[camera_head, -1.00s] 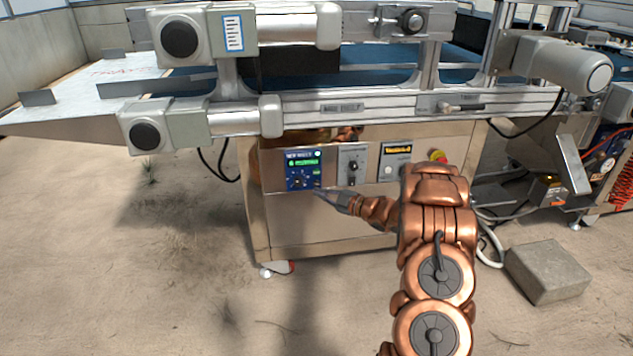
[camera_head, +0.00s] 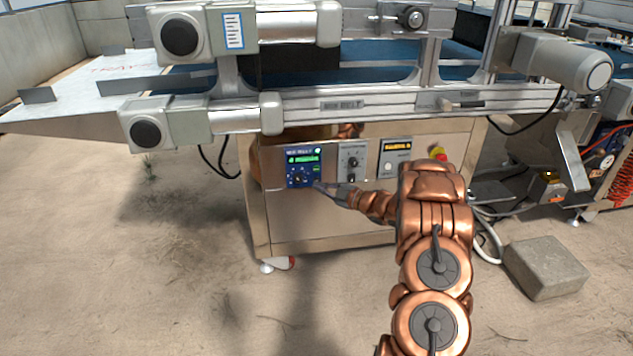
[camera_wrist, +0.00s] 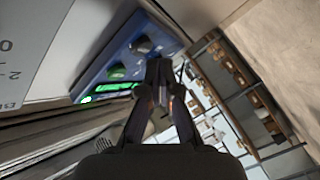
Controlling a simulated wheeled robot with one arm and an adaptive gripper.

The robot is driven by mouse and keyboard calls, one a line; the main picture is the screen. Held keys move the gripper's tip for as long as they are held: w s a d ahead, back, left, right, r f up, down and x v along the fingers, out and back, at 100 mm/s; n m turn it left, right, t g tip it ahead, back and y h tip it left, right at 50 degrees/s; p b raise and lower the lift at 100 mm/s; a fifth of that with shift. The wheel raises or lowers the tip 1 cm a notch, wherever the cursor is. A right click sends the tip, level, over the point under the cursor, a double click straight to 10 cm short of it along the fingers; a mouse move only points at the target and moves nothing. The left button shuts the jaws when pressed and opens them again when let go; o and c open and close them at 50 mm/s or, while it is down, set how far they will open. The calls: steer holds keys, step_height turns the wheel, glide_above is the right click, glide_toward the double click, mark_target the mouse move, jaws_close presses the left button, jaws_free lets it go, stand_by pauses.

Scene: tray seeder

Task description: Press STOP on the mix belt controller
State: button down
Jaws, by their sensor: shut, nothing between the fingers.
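The mix belt controller (camera_head: 303,160) is a blue panel with a lit green display and a keypad, at the left of the steel cabinet front. In the wrist view the blue controller (camera_wrist: 125,62) is tilted, with its green display and dark round knobs or buttons. My gripper (camera_head: 320,188) is shut and empty, its tips at the lower right of the controller. In the wrist view the closed fingertips (camera_wrist: 160,72) overlap the panel's right edge. I cannot tell whether they touch it. The STOP label is too small to read.
To the right are a grey panel with knobs (camera_head: 352,160), a panel with an amber display (camera_head: 397,150) and a red emergency button on yellow (camera_head: 438,153). The conveyor frame (camera_head: 345,106) overhangs the cabinet (camera_head: 320,228). A concrete block (camera_head: 545,268) lies on the floor at right.

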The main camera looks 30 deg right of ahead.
steer(key=shift+w, duration=0.15)
stand_by(0.7)
steer(key=shift+w+d+p, duration=0.15)
steer(key=shift+w+p, duration=0.1)
steer(key=shift+p, duration=0.1)
steer(key=shift+w+d, duration=0.15)
steer(key=shift+w, duration=0.15)
stand_by(0.7)
steer(key=shift+s, duration=0.1)
steer(key=shift+s+a, duration=0.3)
steer(key=shift+s, duration=0.3)
stand_by(0.4)
steer(key=s, duration=0.1)
steer(key=s+a+b, duration=0.1)
steer(key=s, duration=0.1)
steer(key=s+a, duration=0.1)
steer(key=shift+s+b, duration=0.3)
steer(key=shift+b, duration=0.1)
stand_by(0.7)
